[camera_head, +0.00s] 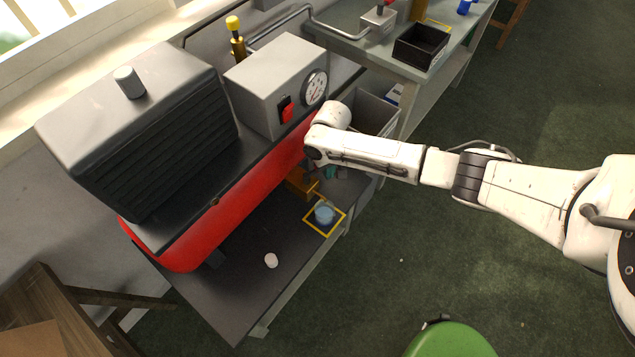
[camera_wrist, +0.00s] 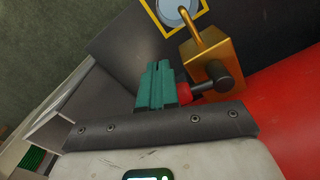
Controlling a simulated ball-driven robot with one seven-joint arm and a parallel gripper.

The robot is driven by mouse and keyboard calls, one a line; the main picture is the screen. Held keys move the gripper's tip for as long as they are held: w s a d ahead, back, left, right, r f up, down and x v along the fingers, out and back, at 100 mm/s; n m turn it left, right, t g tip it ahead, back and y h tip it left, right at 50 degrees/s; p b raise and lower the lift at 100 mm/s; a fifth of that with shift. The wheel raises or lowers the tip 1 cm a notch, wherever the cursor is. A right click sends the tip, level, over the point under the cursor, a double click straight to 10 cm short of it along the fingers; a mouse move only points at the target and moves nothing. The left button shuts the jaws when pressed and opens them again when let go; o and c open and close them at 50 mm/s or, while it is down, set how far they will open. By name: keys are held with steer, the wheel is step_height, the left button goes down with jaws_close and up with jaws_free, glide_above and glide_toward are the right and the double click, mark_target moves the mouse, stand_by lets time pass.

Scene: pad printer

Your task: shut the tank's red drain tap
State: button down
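The drain tap is at the right end of the red tank (camera_head: 225,205). In the wrist view, its brass body (camera_wrist: 210,66) has a curved brass spout, a black hub and a black lever with a red grip (camera_wrist: 184,92). The lever points left from the hub. My gripper (camera_wrist: 160,82) has teal fingers drawn together at the middle of the palm, with no gap visible. The red grip is just right of the fingers, touching or very close; I cannot tell which. In the head view my arm hides most of the tap, leaving the brass part (camera_head: 301,182) and some teal of my gripper.
A blue round dish (camera_head: 324,214) sits in a yellow square on the dark bench below the tap. A small white disc (camera_head: 271,260) lies on the bench. A grey box with a gauge (camera_head: 315,88) tops the tank. A grey bin (camera_head: 372,110) stands behind my wrist.

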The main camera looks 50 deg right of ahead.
steer(key=shift+w+d, duration=0.2)
steer(key=shift+w, duration=0.05)
steer(key=shift+s, duration=0.15)
steer(key=shift+s+p, duration=0.45)
step_height(320, 180, up, 6)
steer(key=p, duration=0.5)
stand_by(0.6)
